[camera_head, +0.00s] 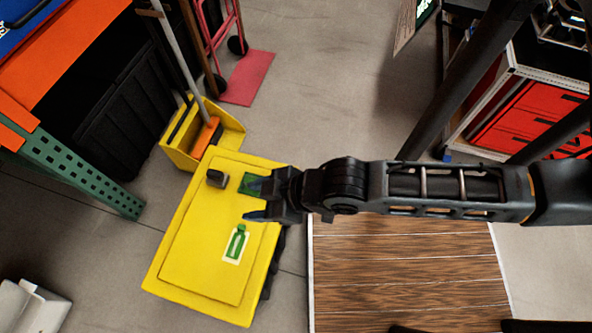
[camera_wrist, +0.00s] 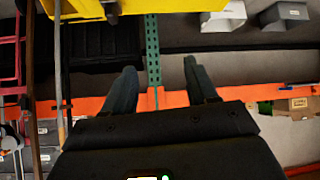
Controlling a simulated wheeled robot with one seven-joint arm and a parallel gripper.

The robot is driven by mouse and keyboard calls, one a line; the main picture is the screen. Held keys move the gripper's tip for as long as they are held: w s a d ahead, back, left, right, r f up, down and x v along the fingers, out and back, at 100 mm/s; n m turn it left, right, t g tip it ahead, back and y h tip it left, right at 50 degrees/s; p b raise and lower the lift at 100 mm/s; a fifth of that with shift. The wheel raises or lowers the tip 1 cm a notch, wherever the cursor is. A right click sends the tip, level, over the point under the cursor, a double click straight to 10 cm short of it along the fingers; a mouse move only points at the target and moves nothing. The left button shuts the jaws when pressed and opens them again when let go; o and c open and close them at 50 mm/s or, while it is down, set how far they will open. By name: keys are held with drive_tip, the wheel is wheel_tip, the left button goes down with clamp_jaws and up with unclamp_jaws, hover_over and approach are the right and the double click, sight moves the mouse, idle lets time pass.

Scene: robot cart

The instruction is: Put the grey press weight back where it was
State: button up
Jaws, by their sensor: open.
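A small dark grey block (camera_head: 217,178), which looks like the press weight, sits on the yellow cart top (camera_head: 185,250) near its far edge. In the wrist view a dark piece (camera_wrist: 111,12) at the top edge, against the yellow surface, seems to be the same block. My gripper (camera_head: 252,201) is open and empty, over the right part of the cart top. It is to the right of the block and apart from it. A green square (camera_head: 250,183) lies beside one fingertip, partly covered. A white label with a green bottle shape (camera_head: 236,243) is nearer the front.
A yellow bucket (camera_head: 232,136) with a mop-like handle and orange head adjoins the cart's far end. A green perforated post (camera_head: 85,172) and black bin (camera_head: 125,125) stand left. A wooden board (camera_head: 400,270) is right of the cart. Open floor (camera_head: 330,90) lies beyond.

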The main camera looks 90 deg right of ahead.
drive_tip(key=s+a+r+t, duration=0.1)
drive_tip(key=s+r, duration=0.1)
drive_tip(key=r, duration=0.4)
drive_tip(key=s+a+r+t+y, duration=0.1)
drive_tip(key=s+r+t, duration=0.1)
drive_tip(key=r, duration=0.4)
drive_tip(key=s+a+r+n+t, duration=0.1)
drive_tip(key=s+r+t, duration=0.1)
drive_tip(key=r, duration=0.4)
drive_tip(key=shift+s+a+r+y, duration=0.2)
drive_tip(key=shift+s+a+y, duration=0.2)
drive_tip(key=shift+s, duration=0.45)
wheel_tip(320, 180, up, 4)
drive_tip(key=p, duration=0.4)
